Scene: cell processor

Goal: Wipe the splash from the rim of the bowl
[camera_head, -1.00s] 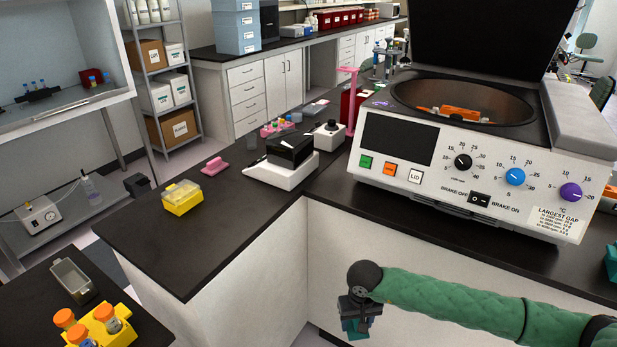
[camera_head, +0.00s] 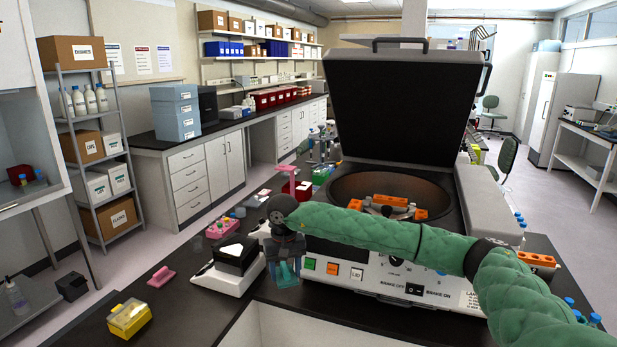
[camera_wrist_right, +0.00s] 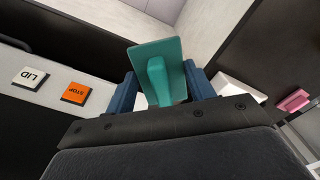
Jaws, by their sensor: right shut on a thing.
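The centrifuge bowl (camera_head: 348,187) is open under its raised lid in the head view, with an orange-fitted rotor (camera_head: 385,203) inside. My right forearm crosses in front of the bowl and hides part of its near rim. I cannot make out the splash now. My right gripper (camera_head: 286,258) is left of the centrifuge's front panel, below the rim and apart from the bowl. It is shut on a teal wiping pad (camera_head: 287,272). In the right wrist view the pad (camera_wrist_right: 172,65) sits between the blue fingers (camera_wrist_right: 160,92). My left gripper is not in view.
The raised black lid (camera_head: 400,110) stands behind the bowl. A white device with a black top (camera_head: 235,255) is close left of my right gripper. A yellow box (camera_head: 129,318) sits at the front left of the bench.

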